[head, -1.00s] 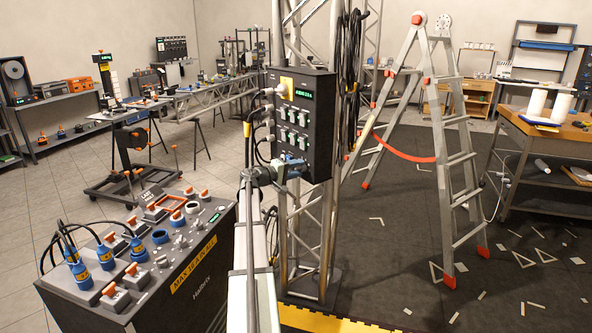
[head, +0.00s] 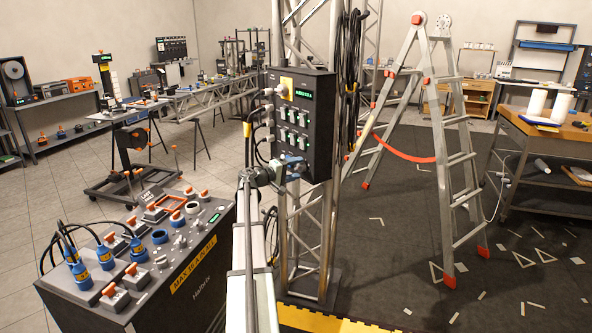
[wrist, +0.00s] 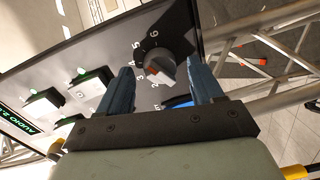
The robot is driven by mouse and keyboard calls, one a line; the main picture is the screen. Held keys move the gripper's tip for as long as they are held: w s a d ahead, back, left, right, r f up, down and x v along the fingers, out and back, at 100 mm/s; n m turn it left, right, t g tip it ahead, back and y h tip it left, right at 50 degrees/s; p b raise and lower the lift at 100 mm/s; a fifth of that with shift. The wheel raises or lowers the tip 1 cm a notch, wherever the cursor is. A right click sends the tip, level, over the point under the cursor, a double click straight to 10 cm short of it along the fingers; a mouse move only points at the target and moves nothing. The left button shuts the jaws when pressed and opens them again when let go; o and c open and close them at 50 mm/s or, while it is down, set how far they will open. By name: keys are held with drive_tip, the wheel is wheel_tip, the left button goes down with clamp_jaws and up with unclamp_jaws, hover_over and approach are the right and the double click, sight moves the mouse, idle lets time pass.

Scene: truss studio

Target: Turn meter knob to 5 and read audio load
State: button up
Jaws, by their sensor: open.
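The dark meter panel (head: 318,130) hangs on the truss. In the wrist view its round grey knob (wrist: 160,62) has numbers including 2 to 6 around it. An orange-red mark on the knob faces the side of 3 and 4; its exact setting I cannot tell. My gripper (head: 298,166) is at the panel's lower part. In the wrist view its two blue fingers (wrist: 162,72) are open, one on each side of the knob; contact cannot be told. The green display (wrist: 14,119) reads "AUDIO 2" and is cut off; it also shows in the head view (head: 306,94), too small to read.
Several lit switches (wrist: 75,100) sit beside the knob. Plugs and cables (head: 266,118) are on the panel's left side. A power console (head: 140,265) stands at lower left, and a stepladder (head: 440,140) stands right of the truss (head: 310,240).

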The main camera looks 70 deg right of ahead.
drive_tip(key=v, duration=1.3)
